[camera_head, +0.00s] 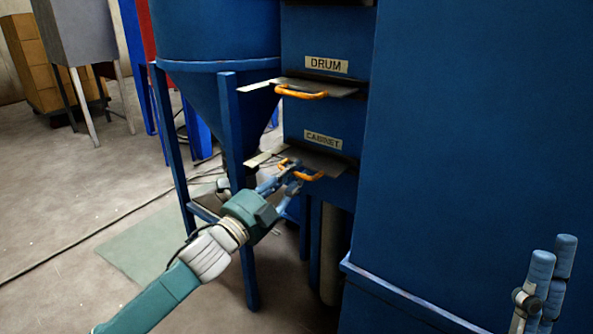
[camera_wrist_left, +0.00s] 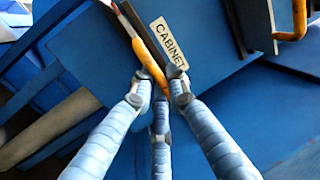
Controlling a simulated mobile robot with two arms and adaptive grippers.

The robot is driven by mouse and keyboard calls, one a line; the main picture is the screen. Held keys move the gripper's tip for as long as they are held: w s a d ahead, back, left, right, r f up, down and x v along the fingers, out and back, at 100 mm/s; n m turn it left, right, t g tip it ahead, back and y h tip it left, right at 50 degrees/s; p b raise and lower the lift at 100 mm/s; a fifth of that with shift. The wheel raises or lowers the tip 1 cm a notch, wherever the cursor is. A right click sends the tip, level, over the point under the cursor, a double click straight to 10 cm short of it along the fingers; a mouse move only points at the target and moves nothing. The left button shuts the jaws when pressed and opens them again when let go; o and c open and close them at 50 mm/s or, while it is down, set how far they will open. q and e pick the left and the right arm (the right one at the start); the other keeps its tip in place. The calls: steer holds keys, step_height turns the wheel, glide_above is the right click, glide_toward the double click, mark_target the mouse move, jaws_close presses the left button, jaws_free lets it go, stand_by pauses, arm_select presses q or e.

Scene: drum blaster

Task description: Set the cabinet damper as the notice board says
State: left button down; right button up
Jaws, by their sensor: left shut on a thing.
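The cabinet damper is a grey sliding plate (camera_head: 318,160) under the CABINET label (camera_head: 324,139), with an orange handle (camera_head: 312,177) on its front edge. My left gripper (camera_head: 287,173) is shut on this orange handle. In the left wrist view the fingers (camera_wrist_left: 158,88) close around the lower end of the orange handle (camera_wrist_left: 146,50), beside the CABINET label (camera_wrist_left: 168,43). The plate sticks out of its slot; how far is hard to judge. My right gripper (camera_head: 547,284) shows at the lower right, away from the dampers; its jaw opening is unclear. No notice board is in view.
Above is the drum damper (camera_head: 340,88) with its own orange handle (camera_head: 301,92) and DRUM label (camera_head: 326,65). A blue hopper (camera_head: 215,85) on legs stands close left. A big blue cabinet wall (camera_head: 470,150) fills the right. Open floor lies left, with a cable across it.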

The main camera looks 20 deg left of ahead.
arm_select(q)
steer(key=c, duration=1.7)
jaws_free()
steer(key=shift+w, duration=0.1)
steer(key=v, duration=1.2)
steer(key=shift+d, duration=0.1)
steer(key=shift+f, duration=0.1)
